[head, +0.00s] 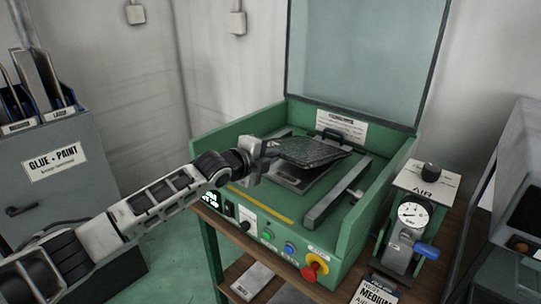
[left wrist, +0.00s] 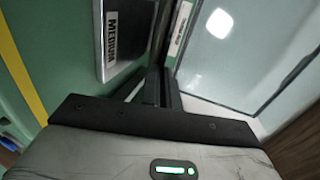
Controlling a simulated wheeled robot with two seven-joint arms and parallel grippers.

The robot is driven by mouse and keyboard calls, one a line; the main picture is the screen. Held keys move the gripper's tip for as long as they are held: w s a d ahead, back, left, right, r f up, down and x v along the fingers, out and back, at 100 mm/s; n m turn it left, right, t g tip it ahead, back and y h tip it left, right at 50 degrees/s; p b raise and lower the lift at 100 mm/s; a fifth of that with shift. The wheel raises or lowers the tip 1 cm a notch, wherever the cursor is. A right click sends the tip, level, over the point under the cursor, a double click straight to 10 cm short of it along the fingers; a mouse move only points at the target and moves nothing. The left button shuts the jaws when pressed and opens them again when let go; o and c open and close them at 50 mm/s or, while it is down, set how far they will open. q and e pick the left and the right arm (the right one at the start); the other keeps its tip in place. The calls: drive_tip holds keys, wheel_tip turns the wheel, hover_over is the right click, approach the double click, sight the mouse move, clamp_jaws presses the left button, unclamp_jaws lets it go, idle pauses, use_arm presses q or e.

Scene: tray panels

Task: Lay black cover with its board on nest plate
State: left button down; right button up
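The black cover (head: 313,151) is a thin dark panel with a fine pattern on top, in the middle of the head view. I cannot tell its board apart from it. My left gripper (head: 269,156) is shut on the cover's left edge and holds it slightly tilted above the grey nest plate (head: 290,182). The cover hides much of the plate. In the left wrist view, a dark plate marked MEDIUM (left wrist: 122,38) lies at the top, and the fingers (left wrist: 152,88) show only partly. The cover is hard to make out there. My right gripper is not in view.
The green machine (head: 235,140) has side walls around the nest and an upright glass lid (head: 365,60) behind. A grey bar (head: 336,196) lies right of the plate. Buttons and a red knob (head: 314,267) are in front. An air regulator (head: 412,216) stands to the right.

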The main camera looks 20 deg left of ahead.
use_arm(q)
drive_tip(key=shift+f, duration=0.3)
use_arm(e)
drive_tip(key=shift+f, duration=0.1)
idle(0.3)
use_arm(q)
drive_tip(key=c, duration=1.6)
unclamp_jaws()
drive_tip(key=shift+o, duration=0.2)
drive_tip(key=b+v, duration=0.2)
drive_tip(key=v, duration=1.4)
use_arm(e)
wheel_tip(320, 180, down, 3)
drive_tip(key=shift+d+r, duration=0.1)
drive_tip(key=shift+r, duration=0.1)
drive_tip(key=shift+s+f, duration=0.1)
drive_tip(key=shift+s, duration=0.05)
